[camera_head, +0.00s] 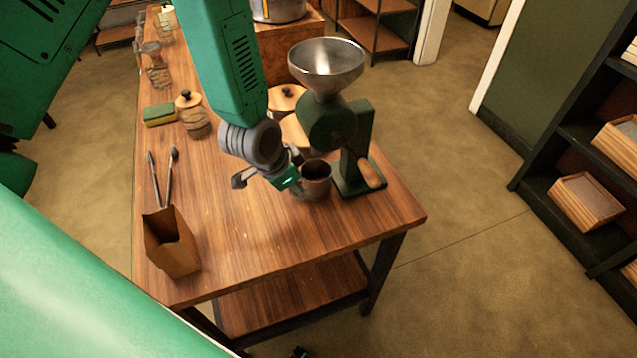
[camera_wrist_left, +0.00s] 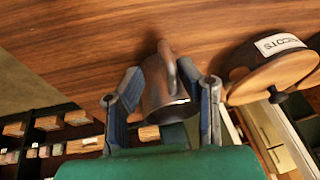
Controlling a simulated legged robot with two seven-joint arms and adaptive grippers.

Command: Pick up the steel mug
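The steel mug (camera_head: 317,181) stands upright on the wooden table, close beside the foot of the green grinder. In the left wrist view the mug (camera_wrist_left: 160,95) sits between the two fingers, with its handle toward the top of the picture. My left gripper (camera_head: 279,180) is low over the table at the mug's left side. Its fingers (camera_wrist_left: 161,100) are spread on either side of the mug, with a gap visible on the right; contact on the left is unclear. For my right gripper, only a small dark part shows at the bottom edge of the head view.
The green grinder (camera_head: 357,150) with its steel funnel (camera_head: 327,68) stands right behind the mug. Lidded jars (camera_head: 194,120), a sponge (camera_head: 159,115), tongs (camera_head: 162,180) and a brown paper bag (camera_head: 171,245) are on the left. The table's front middle is clear.

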